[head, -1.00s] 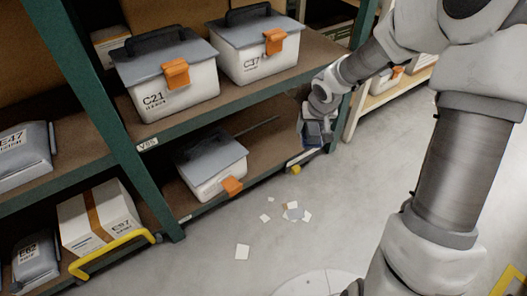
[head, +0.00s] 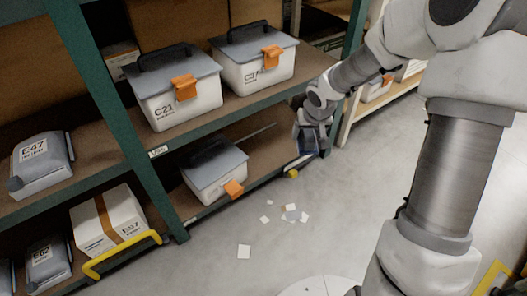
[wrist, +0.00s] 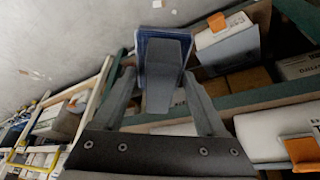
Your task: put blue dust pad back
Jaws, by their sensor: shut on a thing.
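The blue dust pad (wrist: 150,48) shows in the wrist view as a dark blue, flat-edged block with a grey handle piece (wrist: 165,82) in front of it. My gripper (wrist: 162,90) has its two fingers on either side of that grey piece and is shut on it. In the head view, my gripper (head: 316,127) is at the right end of the rack's lower shelf, near the green upright. The pad (head: 309,143) hangs below it, small and partly hidden by the fingers. I cannot tell whether the pad touches the shelf.
The lower shelf holds a lidded bin (head: 214,172) with an orange latch; bare shelf (head: 262,150) lies to its right. Bins C21 (head: 180,98) and another (head: 256,65) stand above. White scraps (head: 290,214) and a yellow knob (head: 292,173) are by the floor. A yellow rail (head: 122,256) juts out left.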

